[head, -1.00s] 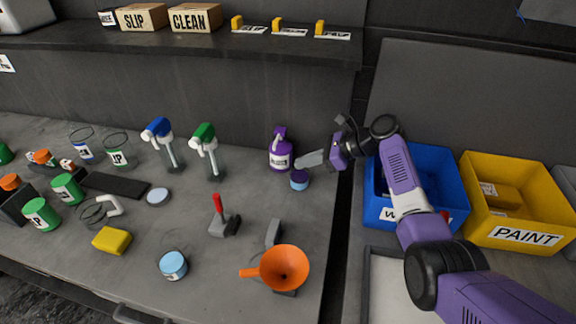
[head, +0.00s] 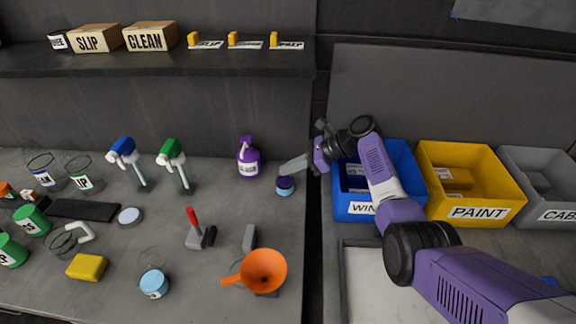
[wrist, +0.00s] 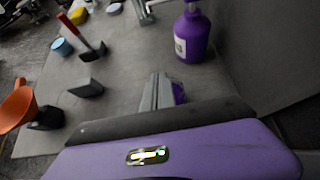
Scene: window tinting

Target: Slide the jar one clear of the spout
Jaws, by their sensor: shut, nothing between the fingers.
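A small jar with a dark purple top and light blue lower part (head: 285,187) stands on the bench, just right of the purple pump bottle (head: 249,162). The bottle's spout head (head: 246,143) is above and left of the jar in the head view. My gripper (head: 283,170) is shut and empty, its fingertips close to the jar's top; I cannot tell if they touch. In the wrist view the shut fingers (wrist: 156,92) hide most of a purple thing, probably this jar. A second light blue jar (head: 154,284) stands near the front, left of the orange funnel (head: 263,270).
A blue bin (head: 341,207) and a yellow bin labelled PAINT (head: 478,212) stand to the right. A red-handled tool (head: 195,230) and a grey block (head: 249,237) lie in front of the pump bottle. Bare bench lies between them and the jar.

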